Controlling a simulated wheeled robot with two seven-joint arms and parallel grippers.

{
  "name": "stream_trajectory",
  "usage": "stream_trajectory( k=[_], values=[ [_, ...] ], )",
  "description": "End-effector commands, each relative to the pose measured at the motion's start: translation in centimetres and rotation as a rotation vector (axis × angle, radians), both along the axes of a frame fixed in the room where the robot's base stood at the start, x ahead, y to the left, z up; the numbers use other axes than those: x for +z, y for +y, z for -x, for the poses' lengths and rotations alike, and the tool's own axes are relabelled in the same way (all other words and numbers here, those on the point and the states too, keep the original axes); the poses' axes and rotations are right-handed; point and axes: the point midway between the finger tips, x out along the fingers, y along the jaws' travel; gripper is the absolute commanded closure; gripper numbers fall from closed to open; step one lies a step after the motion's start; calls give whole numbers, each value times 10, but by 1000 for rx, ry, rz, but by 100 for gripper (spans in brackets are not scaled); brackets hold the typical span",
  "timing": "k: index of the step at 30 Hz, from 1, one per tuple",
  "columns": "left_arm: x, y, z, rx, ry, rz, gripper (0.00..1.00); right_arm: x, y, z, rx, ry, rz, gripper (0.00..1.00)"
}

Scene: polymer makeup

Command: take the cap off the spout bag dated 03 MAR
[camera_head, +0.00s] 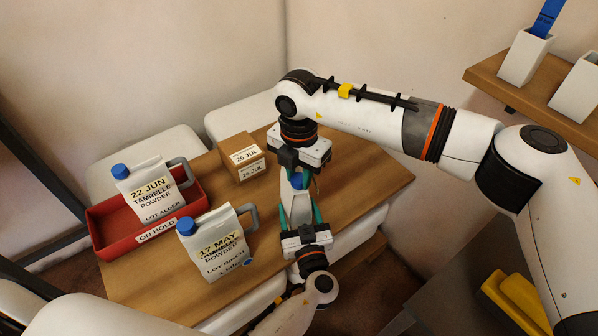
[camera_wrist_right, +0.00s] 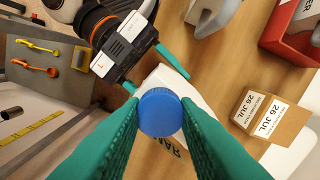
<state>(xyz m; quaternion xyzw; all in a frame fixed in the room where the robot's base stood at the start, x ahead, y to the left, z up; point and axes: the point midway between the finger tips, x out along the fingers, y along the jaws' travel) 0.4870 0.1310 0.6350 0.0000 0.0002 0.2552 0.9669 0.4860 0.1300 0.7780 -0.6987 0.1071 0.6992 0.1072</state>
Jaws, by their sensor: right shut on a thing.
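A white spout bag (camera_head: 300,207) stands between my two grippers in the head view; its date is hidden. Its blue cap (camera_wrist_right: 160,112) sits between my right gripper's green fingertips (camera_wrist_right: 159,115), which are shut on it from both sides. The cap also shows in the head view (camera_head: 297,181). It is over the bag's top (camera_wrist_right: 160,78); I cannot tell whether it is still seated on the spout. My left gripper (camera_head: 301,212) has its green fingers on either side of the bag, apparently closed on it. Two other capped bags read 17 MAY (camera_head: 213,245) and 22 JUN (camera_head: 150,190).
The 22 JUN bag stands in a red tray (camera_head: 110,240) marked ON HOLD. The 17 MAY bag stands on the wooden table (camera_head: 370,180) before the tray. A cardboard box (camera_head: 242,156) labelled 26 JUL is behind. Bare table lies right of my grippers. A shelf holds white containers (camera_head: 524,58).

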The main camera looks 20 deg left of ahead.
Motion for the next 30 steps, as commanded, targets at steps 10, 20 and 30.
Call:
stream_trajectory(
  k=[10,20,30],
  values=[
    [1,0,0,-1,-1,0,100,1,0,0,726,-1,0,100],
    [1,0,0,-1,-1,0,100,1,0,0,1419,-1,0,100],
    [0,0,0,-1,-1,0,100,2,0,0,2133,-2,0,100]
  ],
)
